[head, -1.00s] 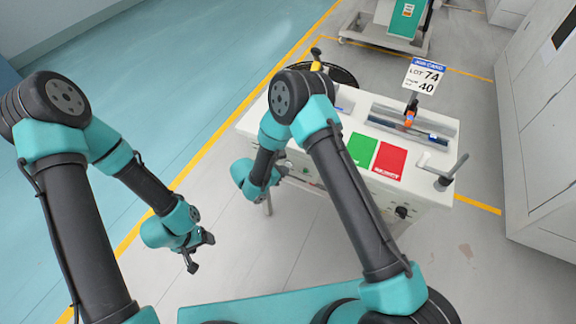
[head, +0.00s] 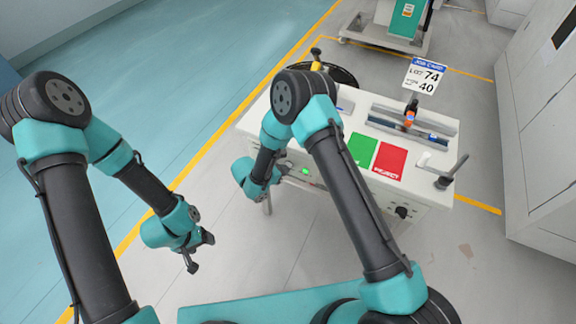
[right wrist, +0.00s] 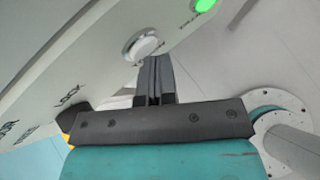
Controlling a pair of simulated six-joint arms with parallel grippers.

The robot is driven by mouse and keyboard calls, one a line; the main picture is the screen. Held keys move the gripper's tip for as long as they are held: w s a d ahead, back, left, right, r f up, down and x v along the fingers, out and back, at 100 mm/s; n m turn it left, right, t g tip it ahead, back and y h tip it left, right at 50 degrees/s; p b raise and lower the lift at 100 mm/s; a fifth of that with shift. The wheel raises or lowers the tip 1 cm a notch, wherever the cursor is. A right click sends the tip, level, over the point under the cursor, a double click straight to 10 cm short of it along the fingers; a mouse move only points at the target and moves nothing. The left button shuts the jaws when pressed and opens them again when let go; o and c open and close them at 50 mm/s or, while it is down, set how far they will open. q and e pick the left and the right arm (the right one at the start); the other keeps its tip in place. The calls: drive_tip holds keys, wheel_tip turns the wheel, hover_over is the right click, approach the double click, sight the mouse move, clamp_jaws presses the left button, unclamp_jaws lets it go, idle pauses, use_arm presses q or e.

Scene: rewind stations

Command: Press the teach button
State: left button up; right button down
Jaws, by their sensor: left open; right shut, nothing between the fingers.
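A round white button (right wrist: 143,46) is on the front panel (right wrist: 85,58) of the white station in the right wrist view. The closed fingertips of my right gripper (right wrist: 155,66) are right at its lower edge; I cannot tell whether they touch it. A green lamp (right wrist: 205,5) is lit beside the button and also shows in the head view (head: 305,171). The button's own label is not readable. In the head view my right gripper (head: 284,168) is at the station's front, partly hidden by my arm. My left gripper (head: 198,252) is open, empty and away from the station.
A dark knob (right wrist: 75,116) marked LOCK is left of the fingers. The station top carries a green pad (head: 362,149), a red reject pad (head: 390,160), a job card (head: 424,76) and a crank-like post (head: 452,172). Open floor lies around my left gripper.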

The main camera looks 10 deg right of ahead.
drive_tip(key=shift+s, duration=0.15)
drive_tip(key=shift+s+a, duration=0.4)
drive_tip(key=shift+s, duration=0.1)
drive_tip(key=s+a, duration=0.1)
drive_tip(key=s, duration=0.1)
drive_tip(key=s+a, duration=0.2)
idle(0.6)
drive_tip(key=shift+d, duration=0.1)
idle(0.5)
